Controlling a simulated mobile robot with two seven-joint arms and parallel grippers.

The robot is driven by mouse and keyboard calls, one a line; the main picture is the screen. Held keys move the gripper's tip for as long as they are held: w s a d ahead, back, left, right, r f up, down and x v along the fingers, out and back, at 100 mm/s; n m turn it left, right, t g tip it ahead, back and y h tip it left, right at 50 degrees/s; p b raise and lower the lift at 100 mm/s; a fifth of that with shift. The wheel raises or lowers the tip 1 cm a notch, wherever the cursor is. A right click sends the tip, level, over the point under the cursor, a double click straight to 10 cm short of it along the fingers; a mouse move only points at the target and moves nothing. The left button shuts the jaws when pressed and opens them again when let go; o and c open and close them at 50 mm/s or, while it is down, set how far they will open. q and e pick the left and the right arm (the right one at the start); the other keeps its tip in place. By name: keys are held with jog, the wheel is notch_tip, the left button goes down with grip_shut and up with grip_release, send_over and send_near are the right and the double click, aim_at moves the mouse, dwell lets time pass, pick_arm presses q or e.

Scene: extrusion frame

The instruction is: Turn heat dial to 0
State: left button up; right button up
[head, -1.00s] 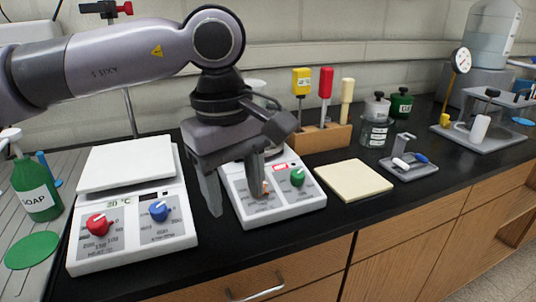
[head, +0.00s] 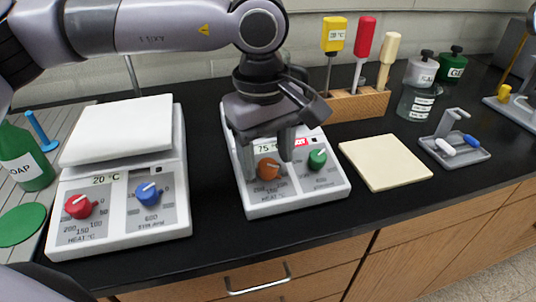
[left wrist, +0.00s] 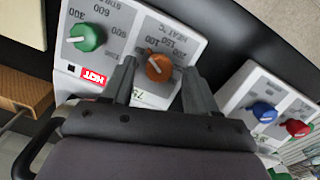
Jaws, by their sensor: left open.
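The right hot plate (head: 256,205) is a white unit with a display reading about 75 and a red HOT label. Its orange heat dial (head: 267,169) sits on the front panel, left of a green dial (head: 317,159). My left gripper (head: 266,161) points down at this panel, open, with one finger on each side of the orange dial. In the left wrist view the orange dial (left wrist: 158,68) shows between the two fingers, its white pointer visible. I cannot tell whether the fingers touch it. The right gripper is not in view.
Another white hot plate (head: 120,228) stands at left, reading 20 °C, with a red heat dial (head: 80,206) and a blue dial (head: 148,193). A beige pad (head: 385,162) lies to the right. A wooden tool rack (head: 352,105) stands behind. Black counter is clear between the hot plates.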

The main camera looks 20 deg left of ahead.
pick_arm(q)
jog(key=shift+f, duration=0.6)
jog(key=shift+c, duration=0.3)
jog(key=c, duration=1)
